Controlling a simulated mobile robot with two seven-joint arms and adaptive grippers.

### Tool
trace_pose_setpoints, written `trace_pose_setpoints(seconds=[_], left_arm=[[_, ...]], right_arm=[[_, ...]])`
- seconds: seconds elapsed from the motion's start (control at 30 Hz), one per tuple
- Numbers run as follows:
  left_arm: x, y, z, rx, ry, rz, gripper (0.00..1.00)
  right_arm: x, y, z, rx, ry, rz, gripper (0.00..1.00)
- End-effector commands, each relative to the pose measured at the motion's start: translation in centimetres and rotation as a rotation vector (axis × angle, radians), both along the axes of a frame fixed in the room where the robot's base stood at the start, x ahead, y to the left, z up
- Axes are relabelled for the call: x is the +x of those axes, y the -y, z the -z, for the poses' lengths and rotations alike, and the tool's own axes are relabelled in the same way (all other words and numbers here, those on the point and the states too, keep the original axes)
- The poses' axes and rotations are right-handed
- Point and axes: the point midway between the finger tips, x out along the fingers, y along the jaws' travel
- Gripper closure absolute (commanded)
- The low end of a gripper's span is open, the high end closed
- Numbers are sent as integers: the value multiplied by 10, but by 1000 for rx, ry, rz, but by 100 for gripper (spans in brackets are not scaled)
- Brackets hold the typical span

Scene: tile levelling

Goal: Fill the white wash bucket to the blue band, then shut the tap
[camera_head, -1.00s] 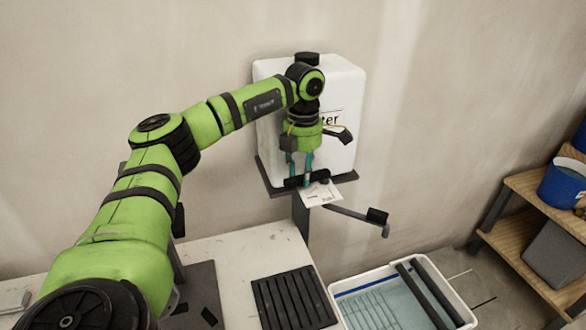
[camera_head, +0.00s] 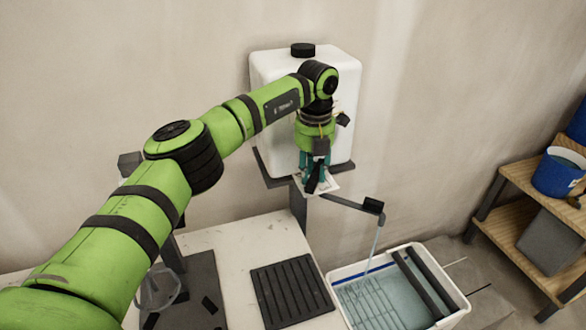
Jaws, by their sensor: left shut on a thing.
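The white wash bucket (camera_head: 456,313) stands at the lower right, with pale water in it. Its blue band (camera_head: 350,283) shows on the inner back wall, above the water. A thin stream falls from the dark spout (camera_head: 374,206) into the bucket. The spout arm runs from below the white water tank (camera_head: 275,70), which stands on a bracket. My left gripper (camera_head: 316,182) is at the tank's front with teal fingers pointing down, shut on the dark tap handle (camera_head: 317,178). The gripper hides part of the tap. My right gripper is out of view.
Dark rollers (camera_head: 428,283) lie across the bucket. A black ribbed mat (camera_head: 292,292) lies on the white table (camera_head: 240,243); a clear jug (camera_head: 158,288) stands at left. A wooden shelf with a blue bucket (camera_head: 558,173) stands at right. A white tag hangs by the tap.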

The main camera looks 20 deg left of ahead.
Motion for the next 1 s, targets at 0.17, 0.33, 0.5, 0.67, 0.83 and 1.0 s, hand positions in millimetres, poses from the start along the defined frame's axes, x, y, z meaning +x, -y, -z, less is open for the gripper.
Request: trace_pose_setpoints(seconds=[0.17,0.33,0.5,0.67,0.83,1.0], left_arm=[[0,7,2,1,-4,-69,100],[0,9,2,1,-4,-106,100],[0,10,2,1,-4,-119,100],[0,10,2,1,-4,-119,100],[0,10,2,1,-3,-119,64],[0,10,1,0,-3,-118,43]], right_arm=[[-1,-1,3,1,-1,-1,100],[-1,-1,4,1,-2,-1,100],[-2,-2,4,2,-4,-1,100],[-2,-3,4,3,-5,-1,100],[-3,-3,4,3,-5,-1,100],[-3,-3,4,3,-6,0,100]])
